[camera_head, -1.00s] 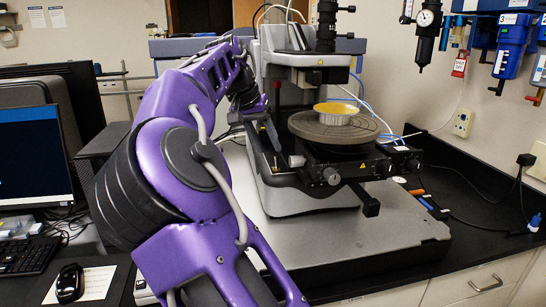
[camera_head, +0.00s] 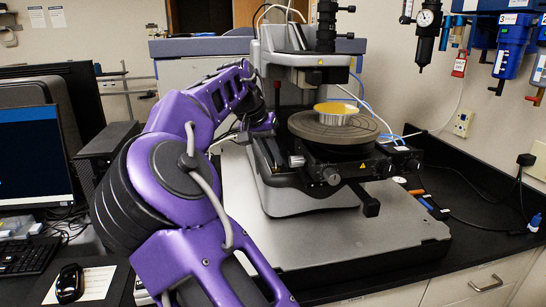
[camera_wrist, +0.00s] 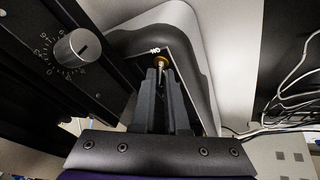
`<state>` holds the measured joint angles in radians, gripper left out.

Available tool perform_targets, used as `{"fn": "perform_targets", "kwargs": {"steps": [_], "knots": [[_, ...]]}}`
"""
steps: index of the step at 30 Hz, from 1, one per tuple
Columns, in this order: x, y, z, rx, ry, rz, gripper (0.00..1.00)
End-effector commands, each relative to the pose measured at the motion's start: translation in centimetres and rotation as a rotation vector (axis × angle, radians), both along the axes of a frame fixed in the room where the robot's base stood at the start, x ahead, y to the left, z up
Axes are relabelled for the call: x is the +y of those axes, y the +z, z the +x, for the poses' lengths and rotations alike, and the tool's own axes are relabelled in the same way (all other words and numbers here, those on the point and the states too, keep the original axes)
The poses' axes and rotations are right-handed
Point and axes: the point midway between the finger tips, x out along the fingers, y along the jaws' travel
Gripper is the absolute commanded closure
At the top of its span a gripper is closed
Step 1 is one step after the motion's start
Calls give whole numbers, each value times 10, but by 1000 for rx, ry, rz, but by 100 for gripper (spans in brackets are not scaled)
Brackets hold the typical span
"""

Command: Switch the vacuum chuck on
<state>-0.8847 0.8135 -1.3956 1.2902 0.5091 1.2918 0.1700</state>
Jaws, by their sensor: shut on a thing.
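The stylus profiler (camera_head: 315,200) stands on a grey slab, with its round chuck (camera_head: 365,142) carrying a shallow yellow-topped dish (camera_head: 336,114). In the wrist view, a small brass-based toggle switch (camera_wrist: 161,61) sits on a dark panel below an upside-down "ON" label (camera_wrist: 154,50). My gripper (camera_wrist: 161,76) has its two dark fingers close together at the toggle, shut on its lever. The fingers partly hide the lever, so its tilt is hard to tell. In the head view my purple hand is at the profiler's left side and its fingertips are hidden.
A round dial knob (camera_wrist: 76,47) with a numbered scale is on the black panel left of my fingers. White cables (camera_wrist: 300,85) run at the right of the wrist view. A monitor (camera_head: 32,155) and keyboard (camera_head: 28,255) stand left of my arm. The slab's front right (camera_head: 380,235) is clear.

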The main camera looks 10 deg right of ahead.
Motion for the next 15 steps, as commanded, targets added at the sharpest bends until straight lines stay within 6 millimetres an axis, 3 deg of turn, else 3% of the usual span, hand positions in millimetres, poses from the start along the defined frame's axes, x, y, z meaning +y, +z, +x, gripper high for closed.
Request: {"fn": "perform_targets", "kwargs": {"steps": [15], "knots": [[1,-5,-2,-54,1,4,100]]}}
